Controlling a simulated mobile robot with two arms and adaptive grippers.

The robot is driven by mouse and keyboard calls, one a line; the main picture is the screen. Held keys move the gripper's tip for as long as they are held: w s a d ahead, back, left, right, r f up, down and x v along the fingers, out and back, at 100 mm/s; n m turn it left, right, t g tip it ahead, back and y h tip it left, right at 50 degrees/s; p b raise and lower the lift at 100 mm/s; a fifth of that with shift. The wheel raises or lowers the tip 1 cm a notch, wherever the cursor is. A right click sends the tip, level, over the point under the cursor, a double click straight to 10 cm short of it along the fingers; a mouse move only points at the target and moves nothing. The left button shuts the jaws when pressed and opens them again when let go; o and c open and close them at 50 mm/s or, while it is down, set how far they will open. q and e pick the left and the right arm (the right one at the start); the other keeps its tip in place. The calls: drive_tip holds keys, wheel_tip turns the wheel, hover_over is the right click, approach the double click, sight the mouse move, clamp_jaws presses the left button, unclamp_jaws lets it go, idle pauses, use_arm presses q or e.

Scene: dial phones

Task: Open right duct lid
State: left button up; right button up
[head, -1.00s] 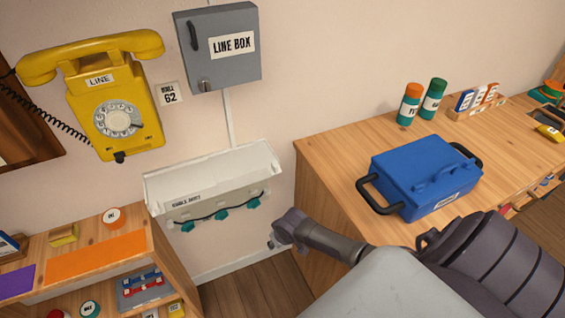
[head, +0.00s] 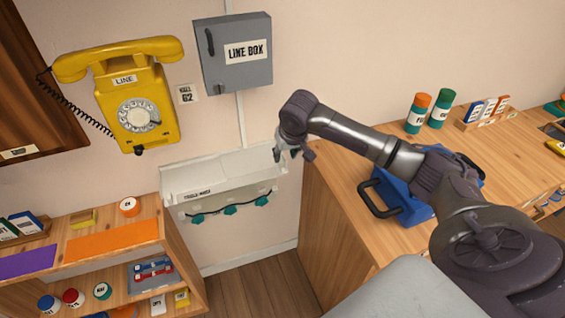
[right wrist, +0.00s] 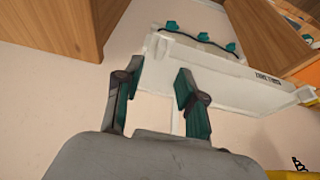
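A white duct (head: 222,172) hangs on the wall below the yellow phone, with a dark-lettered label on its front. A dark cable with teal clips (head: 231,210) runs along its lower edge. In the head view its top looks like an open trough; I cannot tell a separate right lid. My right gripper (head: 288,153) is at the duct's right end, pointing down toward it. In the right wrist view the gripper (right wrist: 157,84) has its teal-padded fingers apart with nothing between them, and the duct (right wrist: 215,75) lies beyond the fingertips. My left gripper is not in view.
A grey line box (head: 233,55) and a yellow phone (head: 138,105) are on the wall above. A wooden shelf (head: 72,233) stands at left. A wooden desk (head: 335,200) at right holds a blue case (head: 403,203), partly behind my right arm.

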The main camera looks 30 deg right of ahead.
sight(282, 165)
drive_tip(key=x, duration=0.7)
clamp_jaws()
